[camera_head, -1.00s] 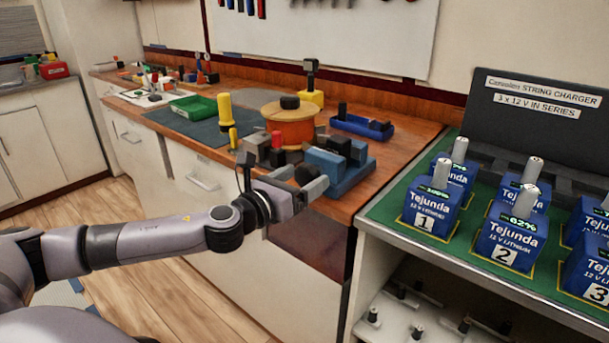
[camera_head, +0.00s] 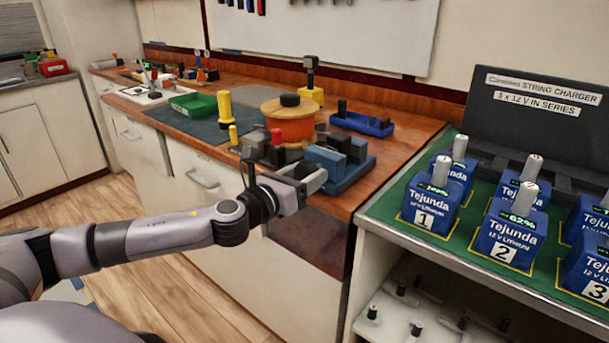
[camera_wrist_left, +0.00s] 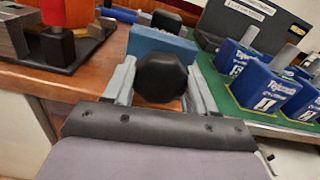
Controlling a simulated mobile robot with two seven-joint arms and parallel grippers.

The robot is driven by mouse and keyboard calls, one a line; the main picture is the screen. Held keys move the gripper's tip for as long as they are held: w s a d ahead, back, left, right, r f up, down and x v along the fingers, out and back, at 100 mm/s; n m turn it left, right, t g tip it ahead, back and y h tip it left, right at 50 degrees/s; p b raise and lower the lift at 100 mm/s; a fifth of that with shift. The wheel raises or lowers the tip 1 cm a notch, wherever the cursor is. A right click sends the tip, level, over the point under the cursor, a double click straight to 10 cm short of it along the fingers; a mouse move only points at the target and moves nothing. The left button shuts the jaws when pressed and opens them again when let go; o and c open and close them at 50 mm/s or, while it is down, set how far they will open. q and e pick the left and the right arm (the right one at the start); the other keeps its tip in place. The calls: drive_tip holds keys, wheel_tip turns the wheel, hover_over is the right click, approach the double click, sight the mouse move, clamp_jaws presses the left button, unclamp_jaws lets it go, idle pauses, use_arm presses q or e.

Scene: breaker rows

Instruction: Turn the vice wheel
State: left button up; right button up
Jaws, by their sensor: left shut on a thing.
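The blue vice (camera_head: 345,170) with dark jaws stands at the front right corner of the wooden bench. Its dark round wheel (camera_wrist_left: 161,78) faces my left wrist camera, in front of the vice's blue body (camera_wrist_left: 160,42). My left gripper (camera_head: 303,181) reaches in from the left at the bench's front edge. In the left wrist view, its two grey fingers stand on either side of the wheel, shut on it. In the head view the fingers hide much of the wheel (camera_head: 301,170). My right gripper is in neither view.
An orange drum (camera_head: 290,128) and yellow post (camera_head: 224,107) stand behind and left of the gripper. A blue tray (camera_head: 362,124) lies behind the vice. At right, a charger (camera_head: 535,95) stands behind several blue batteries (camera_head: 432,207). Floor in front is clear.

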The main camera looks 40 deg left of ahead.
sight(303, 178)
use_arm(q)
drive_tip(key=n, duration=0.4)
drive_tip(key=shift+p, duration=0.35)
drive_tip(key=n, duration=0.3)
drive_tip(key=shift+n+p, duration=0.35)
drive_tip(key=shift+n, duration=0.05)
drive_tip(key=shift+n+p, duration=0.45)
drive_tip(key=shift+n, duration=1.35)
drive_tip(key=o, duration=1)
drive_tip(key=shift+o, duration=0.2)
drive_tip(key=s, duration=0.5)
drive_tip(key=shift+a+f+b, duration=0.1)
drive_tip(key=shift+a+b, duration=0.05)
drive_tip(key=shift+b, duration=0.15)
drive_tip(key=shift+s+a, duration=0.15)
drive_tip(key=shift+s, duration=0.95)
